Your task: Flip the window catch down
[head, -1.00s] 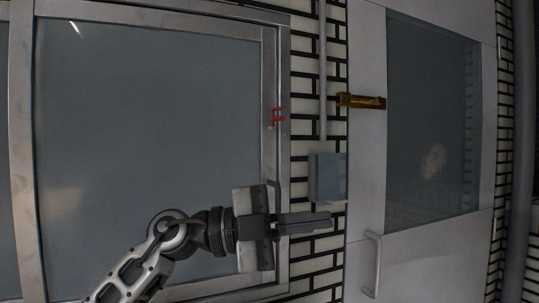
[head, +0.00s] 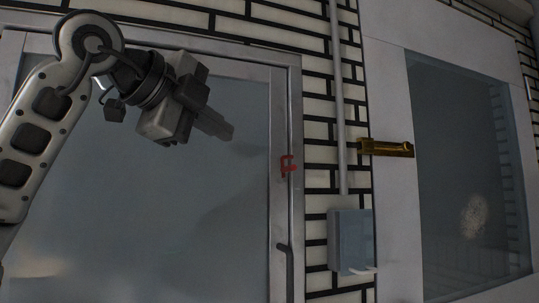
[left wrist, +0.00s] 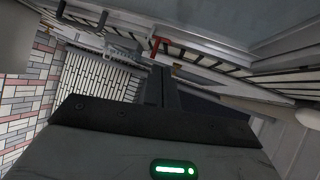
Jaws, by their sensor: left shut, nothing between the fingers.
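The window catch (head: 288,165) is a small red piece on the right side of the grey metal window frame (head: 284,215). It also shows in the left wrist view as a red piece (left wrist: 157,45) just beyond my fingers. My left gripper (head: 224,130) is up and left of the catch in the head view, in front of the glass, with its fingers pointing down and right. It is shut and empty, apart from the catch. In the left wrist view its fingers (left wrist: 160,85) are together. My right gripper is in neither view.
A bar handle (head: 285,265) sits on the frame below the catch. To the right are a brick wall (head: 318,120), a vertical pipe (head: 338,110), a grey box (head: 350,238) and a door with a brass latch (head: 386,148). The space before the glass is clear.

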